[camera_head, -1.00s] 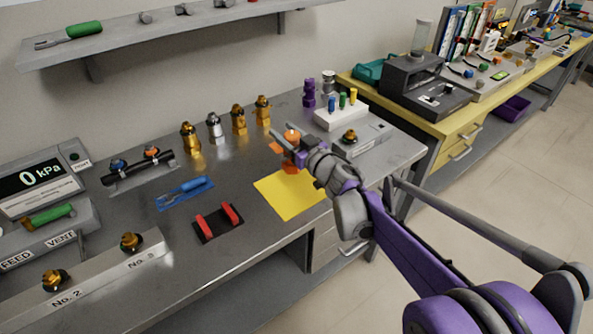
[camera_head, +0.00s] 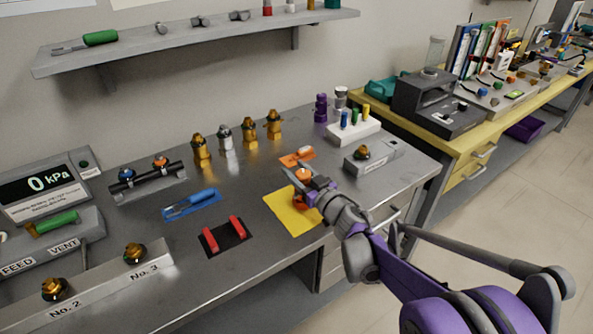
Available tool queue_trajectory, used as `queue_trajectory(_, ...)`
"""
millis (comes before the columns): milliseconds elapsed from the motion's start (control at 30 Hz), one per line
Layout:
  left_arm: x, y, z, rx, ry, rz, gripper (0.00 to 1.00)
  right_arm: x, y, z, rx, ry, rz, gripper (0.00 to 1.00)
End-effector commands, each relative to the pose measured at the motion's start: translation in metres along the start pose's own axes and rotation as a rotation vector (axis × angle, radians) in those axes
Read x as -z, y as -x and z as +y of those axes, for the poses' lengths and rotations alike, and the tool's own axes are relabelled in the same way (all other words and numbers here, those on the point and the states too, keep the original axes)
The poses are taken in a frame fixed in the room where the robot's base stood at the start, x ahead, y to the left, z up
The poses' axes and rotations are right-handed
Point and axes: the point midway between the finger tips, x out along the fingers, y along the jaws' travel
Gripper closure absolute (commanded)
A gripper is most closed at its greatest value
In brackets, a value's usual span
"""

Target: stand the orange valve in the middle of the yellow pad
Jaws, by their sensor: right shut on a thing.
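The orange valve (camera_head: 303,174) is in the jaws of my right gripper (camera_head: 308,188), over the upper right part of the yellow pad (camera_head: 288,219). Its round orange top shows above the fingers, and the gripper hides most of its body. I cannot tell whether its base touches the pad. The yellow pad lies flat near the front edge of the bench, its right side partly covered by the gripper. My left gripper is not in view.
An orange patch (camera_head: 297,156) with a pale mark lies behind the gripper. A grey block with a brass fitting (camera_head: 362,153) stands to the right. A black pad with red bars (camera_head: 224,237) lies left of the yellow pad. Several brass and silver valves stand behind.

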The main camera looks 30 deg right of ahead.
Motion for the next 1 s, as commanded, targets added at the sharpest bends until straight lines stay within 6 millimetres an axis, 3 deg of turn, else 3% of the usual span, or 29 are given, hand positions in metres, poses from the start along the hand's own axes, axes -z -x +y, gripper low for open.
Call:
queue_trajectory(33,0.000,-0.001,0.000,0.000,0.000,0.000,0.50,-0.001,0.000,0.000,0.000,0.000,0.000,0.44)
queue_trajectory(167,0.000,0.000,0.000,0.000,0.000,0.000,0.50,-0.001,0.000,0.000,0.000,0.000,0.000,0.20)
queue_trajectory(533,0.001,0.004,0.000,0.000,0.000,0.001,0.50,0.005,0.000,0.000,0.000,0.000,0.000,0.19)
queue_trajectory(667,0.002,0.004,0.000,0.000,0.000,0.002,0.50,0.004,0.018,0.001,-0.002,0.001,0.001,0.19)
queue_trajectory(1000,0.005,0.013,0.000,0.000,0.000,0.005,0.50,0.004,0.090,0.001,-0.003,0.001,0.001,0.19)
